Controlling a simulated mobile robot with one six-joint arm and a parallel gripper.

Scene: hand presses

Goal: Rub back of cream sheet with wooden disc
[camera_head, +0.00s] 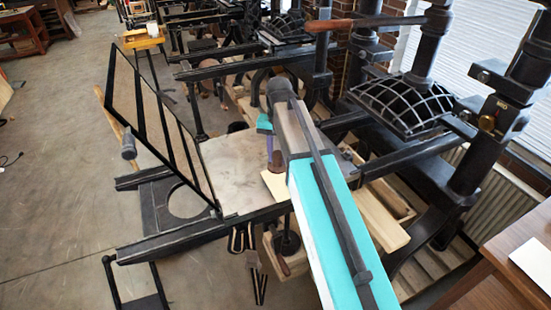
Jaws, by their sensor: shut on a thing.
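The cream sheet (273,187) lies on the grey press bed, and my arm covers much of it from this camera. The wooden disc (277,168) shows as a small brown piece at the sheet's upper edge, low over or on it; I cannot tell whether it touches. My gripper (270,150) points down above the disc, mostly hidden behind my teal and white arm. It is shut on the disc. The fingertips are too small and covered to see clearly.
The grey press bed (232,160) is bare to the left of the sheet. A black hinged frame (160,120) stands raised at its left. The press's black column and gridded platen (405,103) rise at right. A wooden table (515,260) stands at lower right.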

